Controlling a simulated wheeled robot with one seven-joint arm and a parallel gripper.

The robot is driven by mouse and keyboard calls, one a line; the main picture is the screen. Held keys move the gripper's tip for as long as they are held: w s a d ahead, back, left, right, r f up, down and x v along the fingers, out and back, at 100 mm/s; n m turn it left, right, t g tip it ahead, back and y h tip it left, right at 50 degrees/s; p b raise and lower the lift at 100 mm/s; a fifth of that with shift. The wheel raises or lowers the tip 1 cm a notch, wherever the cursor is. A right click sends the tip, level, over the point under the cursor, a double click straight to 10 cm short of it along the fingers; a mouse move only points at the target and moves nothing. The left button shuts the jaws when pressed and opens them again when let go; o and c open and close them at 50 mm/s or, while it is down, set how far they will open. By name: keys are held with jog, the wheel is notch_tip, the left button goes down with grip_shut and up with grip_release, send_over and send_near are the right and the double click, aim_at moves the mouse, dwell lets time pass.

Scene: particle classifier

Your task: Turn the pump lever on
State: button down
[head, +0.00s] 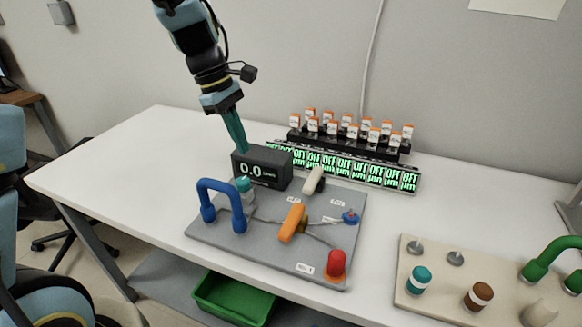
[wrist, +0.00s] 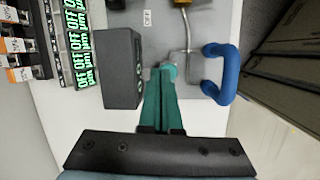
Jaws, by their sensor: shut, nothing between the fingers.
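A grey panel (head: 205,232) on the white table carries an orange lever (head: 291,224) near its middle and a white lever (head: 314,180) behind it. The small labels are too blurred to tell which one is the pump lever. My gripper (head: 244,150) is shut and empty, pointing down by the black display box (head: 262,167), which reads 0.0. In the wrist view, my gripper (wrist: 166,76) overlaps a teal knob (wrist: 168,70) on the panel; I cannot tell if they touch. The fingers stand left of the orange lever in the head view, apart from it.
A blue arched handle (head: 222,187) stands at the panel's left, a red knob (head: 336,262) at its front right. A second beige panel (head: 405,292) lies at right. The table's left part is clear.

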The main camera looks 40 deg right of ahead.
jog(key=n+g, duration=0.1)
send_near(313, 183)
jog(key=w+a+r, duration=0.2)
jog(key=w, duration=0.2)
jog(key=shift+f, duration=0.25)
jog(key=p+x, duration=0.2)
jog(key=x, duration=0.8)
jog(key=shift+s, duration=0.1)
